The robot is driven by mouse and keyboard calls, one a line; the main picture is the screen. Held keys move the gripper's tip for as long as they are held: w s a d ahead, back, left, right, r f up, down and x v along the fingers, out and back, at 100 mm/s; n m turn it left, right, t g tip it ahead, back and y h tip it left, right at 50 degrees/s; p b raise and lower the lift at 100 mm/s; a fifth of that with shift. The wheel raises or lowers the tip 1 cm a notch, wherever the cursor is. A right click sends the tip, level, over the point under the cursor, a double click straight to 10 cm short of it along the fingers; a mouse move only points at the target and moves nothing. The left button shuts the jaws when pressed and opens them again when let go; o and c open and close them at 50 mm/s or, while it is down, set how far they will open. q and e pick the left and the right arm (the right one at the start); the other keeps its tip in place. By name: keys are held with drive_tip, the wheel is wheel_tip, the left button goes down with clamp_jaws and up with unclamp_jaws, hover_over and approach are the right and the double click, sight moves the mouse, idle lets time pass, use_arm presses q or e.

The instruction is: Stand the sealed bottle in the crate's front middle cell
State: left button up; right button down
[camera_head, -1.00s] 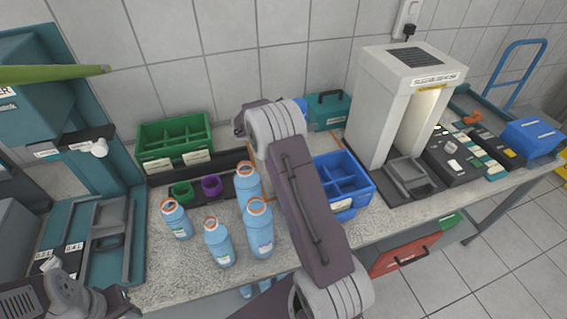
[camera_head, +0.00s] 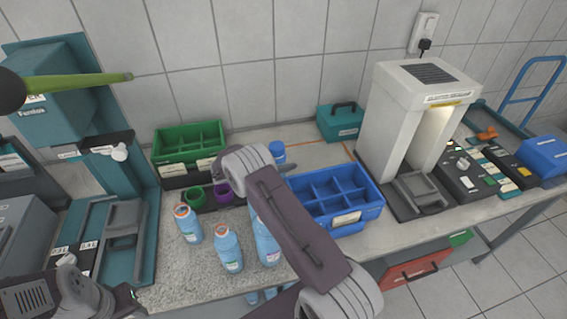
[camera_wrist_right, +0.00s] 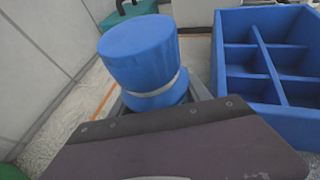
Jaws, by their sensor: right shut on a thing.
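The sealed bottle shows its blue cap (camera_head: 278,152) just past my right arm in the head view; its body is hidden by the arm. In the right wrist view the ribbed blue cap (camera_wrist_right: 143,55) stands upright above a pale ring, between the fingers of my right gripper (camera_wrist_right: 160,104), which is shut on the bottle. The blue crate (camera_head: 372,210) is to the right of the bottle, with a label on its front wall. Its cells look empty, including the front middle one. The crate (camera_wrist_right: 225,62) also shows at right in the wrist view, apart from the bottle.
Light blue bottles with orange rings (camera_head: 229,252) stand at the front, partly behind my arm. A teal case (camera_head: 341,122) is behind. A white machine (camera_head: 386,125) stands right of the crate.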

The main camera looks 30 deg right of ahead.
drive_tip(key=shift+w+f, duration=0.1)
drive_tip(key=shift+f, duration=0.55)
drive_tip(key=shift+f, duration=0.1)
drive_tip(key=c, duration=0.8)
unclamp_jaws()
drive_tip(key=shift+o, duration=0.2)
